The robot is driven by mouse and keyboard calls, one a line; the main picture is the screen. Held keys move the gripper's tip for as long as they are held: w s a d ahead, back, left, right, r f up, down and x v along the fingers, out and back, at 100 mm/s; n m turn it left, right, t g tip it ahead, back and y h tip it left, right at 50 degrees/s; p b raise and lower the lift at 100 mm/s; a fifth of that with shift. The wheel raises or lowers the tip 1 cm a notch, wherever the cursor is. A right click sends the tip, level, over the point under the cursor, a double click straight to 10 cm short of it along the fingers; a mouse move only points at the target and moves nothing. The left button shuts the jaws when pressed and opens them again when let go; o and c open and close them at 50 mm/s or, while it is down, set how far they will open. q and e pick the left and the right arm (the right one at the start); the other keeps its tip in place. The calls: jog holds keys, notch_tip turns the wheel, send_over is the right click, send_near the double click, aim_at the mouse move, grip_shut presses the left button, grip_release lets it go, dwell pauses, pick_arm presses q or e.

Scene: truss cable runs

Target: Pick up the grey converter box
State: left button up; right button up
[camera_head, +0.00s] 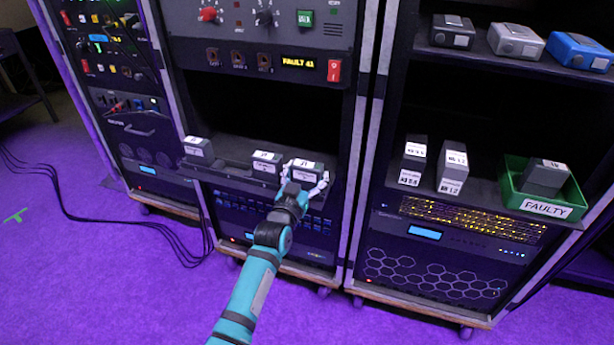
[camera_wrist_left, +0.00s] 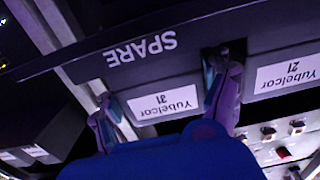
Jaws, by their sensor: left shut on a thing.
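A light grey box (camera_head: 516,41) with a label on top stands on the upper right shelf, between a dark box (camera_head: 452,31) and a blue box (camera_head: 579,51). It looks like the grey converter box and is far from my left gripper. My left gripper (camera_head: 304,182) is at the middle rack's shelf, shut on a dark module (camera_head: 308,166) with a white label. In the left wrist view, the fingers sit either side of the held module's label (camera_wrist_left: 163,103), which reads "Yubelcor 31" upside down. My right gripper is not in view.
Other labelled modules stand on the same shelf (camera_head: 265,161) (camera_head: 198,149). The right rack's lower shelf holds two upright modules (camera_head: 414,160) (camera_head: 453,167) and a green tray (camera_head: 547,207) marked FAULTY with a dark module in it. Black cables (camera_head: 90,222) lie on the purple floor.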

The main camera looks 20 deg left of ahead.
aim_at(307, 165)
pick_arm(q)
jog(key=shift+r, duration=0.5)
notch_tip(307, 165, up, 3)
jog(key=shift+s+f+p, duration=0.1)
jog(key=shift+s+p, duration=0.05)
jog(key=shift+p, duration=0.45)
jog(key=s+d+r+p, duration=0.1)
jog(key=s+d+p, duration=0.1)
jog(key=s, duration=1.3)
jog(key=shift+s+d+r, duration=0.15)
jog(key=shift+s+d, duration=0.05)
jog(key=shift+d, duration=0.25)
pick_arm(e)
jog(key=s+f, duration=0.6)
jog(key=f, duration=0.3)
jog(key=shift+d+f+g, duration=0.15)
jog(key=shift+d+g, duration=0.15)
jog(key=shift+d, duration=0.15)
